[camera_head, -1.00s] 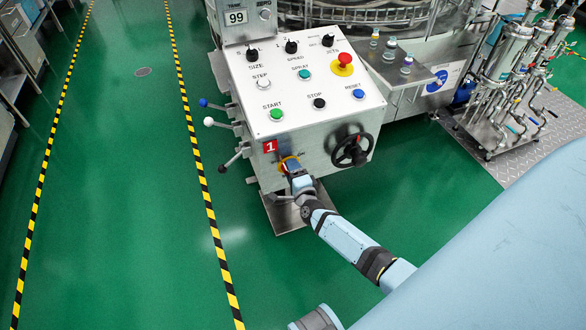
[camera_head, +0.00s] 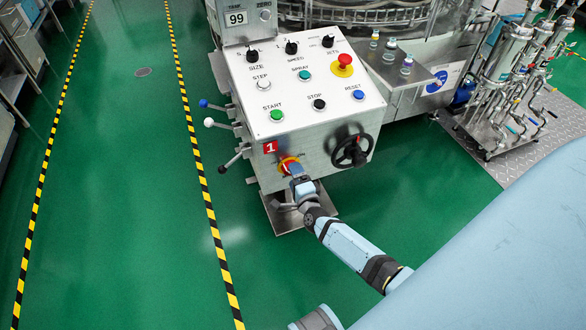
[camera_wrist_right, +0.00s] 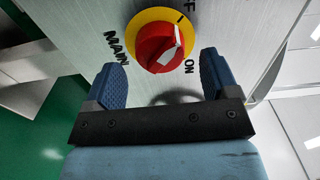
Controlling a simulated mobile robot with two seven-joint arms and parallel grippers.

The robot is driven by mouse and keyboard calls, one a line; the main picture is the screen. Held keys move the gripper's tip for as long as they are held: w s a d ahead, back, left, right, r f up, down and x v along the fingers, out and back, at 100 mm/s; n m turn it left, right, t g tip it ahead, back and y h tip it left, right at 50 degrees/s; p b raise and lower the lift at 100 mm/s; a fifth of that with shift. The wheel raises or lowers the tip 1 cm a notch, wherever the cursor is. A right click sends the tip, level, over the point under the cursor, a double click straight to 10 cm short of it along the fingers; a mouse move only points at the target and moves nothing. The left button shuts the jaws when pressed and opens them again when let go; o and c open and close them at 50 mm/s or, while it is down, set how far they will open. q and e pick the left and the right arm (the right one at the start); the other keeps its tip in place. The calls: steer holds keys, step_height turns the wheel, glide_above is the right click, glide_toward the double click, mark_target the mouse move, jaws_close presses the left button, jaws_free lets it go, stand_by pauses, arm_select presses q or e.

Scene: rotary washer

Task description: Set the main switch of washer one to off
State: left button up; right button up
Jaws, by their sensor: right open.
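The main switch (camera_head: 287,163) is a red knob on a yellow disc, low on the front of the control box beside a red "1" plate (camera_head: 270,147). In the right wrist view the switch (camera_wrist_right: 158,45) sits on brushed metal with the labels MAIN, ON and a partly cut-off word ending in F. The knob's white marking points up and right, toward the black tick by that cut-off word. My right gripper (camera_wrist_right: 168,85) is open and empty; its blue fingertips stand either side below the knob, apart from it. In the head view the right gripper (camera_head: 293,170) is just in front of the switch.
The control box top (camera_head: 305,90) carries several buttons, dials and a red emergency stop (camera_head: 344,62). A black handwheel (camera_head: 351,150) is right of the switch; levers (camera_head: 236,156) stick out left. Green floor is clear to the left, between striped lines.

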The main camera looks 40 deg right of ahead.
steer(key=p+v, duration=0.1)
steer(key=v, duration=1)
steer(key=shift+s, duration=0.25)
